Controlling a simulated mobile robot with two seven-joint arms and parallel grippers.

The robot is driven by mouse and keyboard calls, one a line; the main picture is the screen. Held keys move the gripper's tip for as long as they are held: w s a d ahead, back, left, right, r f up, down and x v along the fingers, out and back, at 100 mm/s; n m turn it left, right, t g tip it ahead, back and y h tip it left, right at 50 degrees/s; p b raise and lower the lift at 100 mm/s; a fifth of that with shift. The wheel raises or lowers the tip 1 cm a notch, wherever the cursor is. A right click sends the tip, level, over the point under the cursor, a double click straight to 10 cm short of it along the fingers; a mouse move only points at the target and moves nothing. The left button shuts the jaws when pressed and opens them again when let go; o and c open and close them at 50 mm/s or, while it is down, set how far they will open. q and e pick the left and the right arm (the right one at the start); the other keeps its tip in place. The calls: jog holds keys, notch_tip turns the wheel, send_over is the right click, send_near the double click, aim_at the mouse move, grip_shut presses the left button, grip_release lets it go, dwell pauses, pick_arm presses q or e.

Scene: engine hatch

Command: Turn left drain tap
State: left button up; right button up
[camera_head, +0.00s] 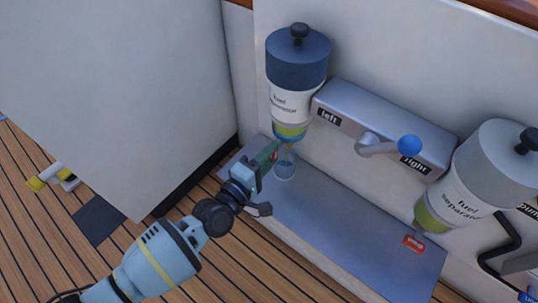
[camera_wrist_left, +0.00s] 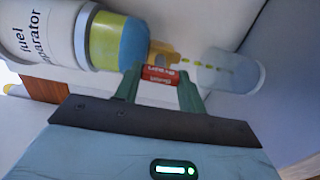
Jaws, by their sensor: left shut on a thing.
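The left fuel separator (camera_head: 296,70) hangs on the wall, with a yellow and blue bowl at its bottom; it also shows in the left wrist view (camera_wrist_left: 75,35). Below it is the left drain tap, with a red lettered handle (camera_wrist_left: 160,74) and a yellowish outlet (camera_wrist_left: 163,52). My left gripper (camera_head: 273,152) reaches in from the lower left, its green fingers (camera_wrist_left: 158,88) shut on the red handle. Yellow drops run from the outlet towards a clear cup (camera_head: 285,170), which also shows in the left wrist view (camera_wrist_left: 232,76). My right gripper is out of view.
A grey ledge (camera_head: 345,225) holds the cup. A valve block (camera_head: 385,125) labelled left and right has a blue-knobbed lever (camera_head: 385,146). A second fuel separator (camera_head: 480,175) with a red tap handle (camera_head: 413,243) is at right. A large pale panel (camera_head: 120,90) stands left.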

pick_arm(q)
jog(key=o, duration=1)
jog(key=p+v, duration=0.2)
jog(key=v, duration=0.6)
jog(key=shift+p, duration=0.35)
